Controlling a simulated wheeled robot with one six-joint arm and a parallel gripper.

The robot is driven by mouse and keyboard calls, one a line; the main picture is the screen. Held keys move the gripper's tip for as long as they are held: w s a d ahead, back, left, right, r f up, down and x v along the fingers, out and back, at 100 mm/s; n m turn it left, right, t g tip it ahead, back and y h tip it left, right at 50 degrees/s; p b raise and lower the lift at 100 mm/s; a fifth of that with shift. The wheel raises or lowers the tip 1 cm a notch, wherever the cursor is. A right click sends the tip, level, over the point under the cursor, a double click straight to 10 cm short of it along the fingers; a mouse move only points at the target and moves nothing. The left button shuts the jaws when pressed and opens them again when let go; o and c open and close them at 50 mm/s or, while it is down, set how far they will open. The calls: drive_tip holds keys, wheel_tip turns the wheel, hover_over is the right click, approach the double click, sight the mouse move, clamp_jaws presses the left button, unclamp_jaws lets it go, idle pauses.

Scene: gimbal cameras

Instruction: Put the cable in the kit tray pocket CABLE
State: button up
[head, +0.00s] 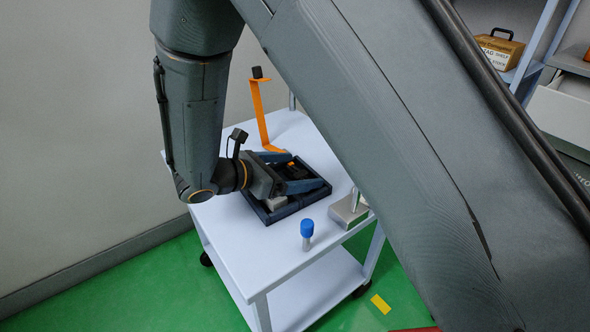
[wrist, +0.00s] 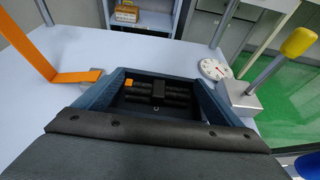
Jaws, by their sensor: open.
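The cable is a black bundle (wrist: 170,98) with a dark band around its middle and a small orange piece at its left end. In the wrist view it lies between my fingers, low in the dark tray area. In the head view, its orange piece shows (head: 292,165). My gripper (head: 309,171) is open, with its two blue fingers apart over the kit tray (head: 287,213); the fingers also frame the wrist view (wrist: 160,77). I see no clear contact with the cable. The tray is dark navy and sits on the cart. Pocket labels cannot be read, and my gripper hides part of the tray.
An orange bracket (head: 262,115) stands behind the tray. A metal block with a post (head: 345,212) is close on its right; a blue-capped piece (head: 307,230) stands in front. A white dial (wrist: 213,69) is beyond the block. The white cart top (head: 236,243) is clear at front left.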

drive_tip(key=shift+s+f, duration=0.15)
drive_tip(key=shift+f, duration=0.15)
drive_tip(key=shift+r, duration=0.15)
drive_tip(key=v, duration=0.4)
drive_tip(key=p+v, duration=0.1)
drive_tip(key=v, duration=0.3)
drive_tip(key=r+v, duration=0.1)
drive_tip(key=v, duration=0.3)
drive_tip(key=shift+r+p, duration=0.1)
drive_tip(key=shift+p, duration=0.3)
